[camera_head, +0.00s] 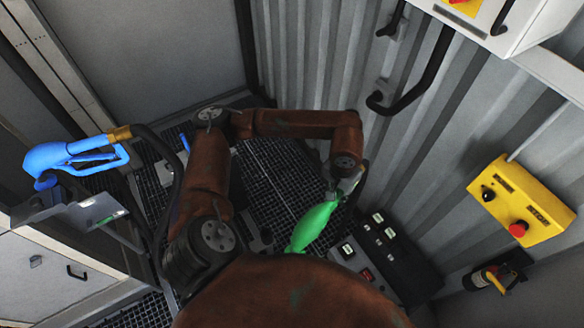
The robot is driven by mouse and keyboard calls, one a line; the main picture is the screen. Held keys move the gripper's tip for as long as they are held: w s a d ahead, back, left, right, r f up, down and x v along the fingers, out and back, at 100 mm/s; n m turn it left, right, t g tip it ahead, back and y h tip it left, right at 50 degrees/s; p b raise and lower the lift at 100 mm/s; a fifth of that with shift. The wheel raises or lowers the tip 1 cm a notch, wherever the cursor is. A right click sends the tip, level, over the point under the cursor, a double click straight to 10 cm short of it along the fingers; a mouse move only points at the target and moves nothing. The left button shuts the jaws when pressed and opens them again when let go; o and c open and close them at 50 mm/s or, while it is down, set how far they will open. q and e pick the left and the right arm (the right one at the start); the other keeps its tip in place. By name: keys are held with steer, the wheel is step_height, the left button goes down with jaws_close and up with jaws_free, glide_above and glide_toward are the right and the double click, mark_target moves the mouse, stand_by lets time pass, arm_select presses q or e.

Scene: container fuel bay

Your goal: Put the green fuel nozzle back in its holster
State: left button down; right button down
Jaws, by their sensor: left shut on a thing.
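The green fuel nozzle (315,224) is in the lower middle, slanting down to the left from my left gripper. My left gripper (347,187) is small and partly hidden by my own wrist. It is shut on the upper end of the green nozzle. The nozzle's lower end is hidden behind my brown arm part in the foreground. I cannot make out an empty holster for the green nozzle in this view. My right gripper is not in view.
A blue nozzle (75,157) sits on a grey bracket (65,211) at left, with a dark hose. A black switch panel (388,252) is close right of the green nozzle. A yellow control box (520,200) is on the corrugated wall (395,165). Dark grating (275,165) covers the floor.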

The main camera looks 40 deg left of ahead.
arm_select(q)
steer(key=w+a+f+n, duration=0.2)
steer(key=w+a+f, duration=0.4)
steer(key=a+f, duration=0.45)
steer(key=s+a+f+n+t+b, duration=0.1)
steer(key=a+f+b, duration=0.2)
steer(key=a+f, duration=1.1)
steer(key=a, duration=0.4)
steer(key=shift+s+f+y, duration=0.3)
steer(key=shift+s+f, duration=0.05)
steer(key=shift+f, duration=0.15)
steer(key=shift+s+d+f+b, duration=0.1)
steer(key=shift+s+f+b, duration=0.05)
steer(key=shift+f+b, duration=0.2)
